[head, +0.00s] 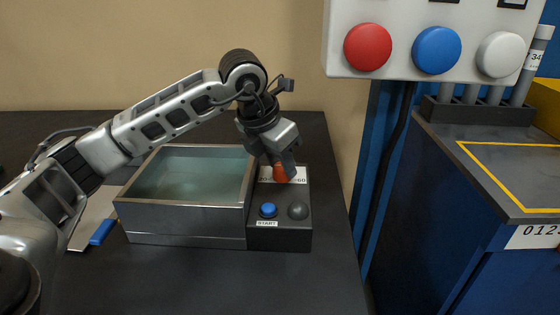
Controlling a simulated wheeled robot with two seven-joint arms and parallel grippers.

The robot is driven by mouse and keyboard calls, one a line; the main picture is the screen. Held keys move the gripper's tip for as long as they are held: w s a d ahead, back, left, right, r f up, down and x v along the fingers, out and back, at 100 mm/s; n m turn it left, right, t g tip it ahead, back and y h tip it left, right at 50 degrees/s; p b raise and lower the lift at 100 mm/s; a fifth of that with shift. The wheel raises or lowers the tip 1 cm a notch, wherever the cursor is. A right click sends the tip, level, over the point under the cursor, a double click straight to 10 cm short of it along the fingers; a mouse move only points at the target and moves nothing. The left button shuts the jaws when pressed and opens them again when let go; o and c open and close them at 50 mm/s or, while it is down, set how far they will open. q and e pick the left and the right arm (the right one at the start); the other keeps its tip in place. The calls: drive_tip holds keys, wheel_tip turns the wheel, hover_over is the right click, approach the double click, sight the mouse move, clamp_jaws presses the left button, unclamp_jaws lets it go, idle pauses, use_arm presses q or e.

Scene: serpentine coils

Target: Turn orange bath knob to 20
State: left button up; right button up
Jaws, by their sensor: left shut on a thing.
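The orange bath knob (280,174) sits at the back of the dark control box (279,241) on the right of the bath. My left gripper (284,168) comes down on it from above and is shut on it. The gripper covers much of the knob and part of the white scale label behind it (299,175); "60" shows at its right end. The knob's pointer and the 20 mark cannot be made out. The bath (184,222) is a metal basin holding pale, clear liquid. My right gripper is not in view.
A blue START button (268,210) and a grey round button (298,210) sit in front of the knob. A white panel (400,20) with red, blue and white buttons hangs at upper right. A blue-handled tool (102,232) lies left of the bath. The dark table is clear in front.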

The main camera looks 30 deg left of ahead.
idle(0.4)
use_arm(q)
drive_tip(key=o, duration=1)
drive_tip(key=shift+c, duration=0.2)
drive_tip(key=p+v, duration=0.1)
drive_tip(key=v, duration=1.5)
drive_tip(key=shift+s+f, duration=0.1)
drive_tip(key=shift+s, duration=0.05)
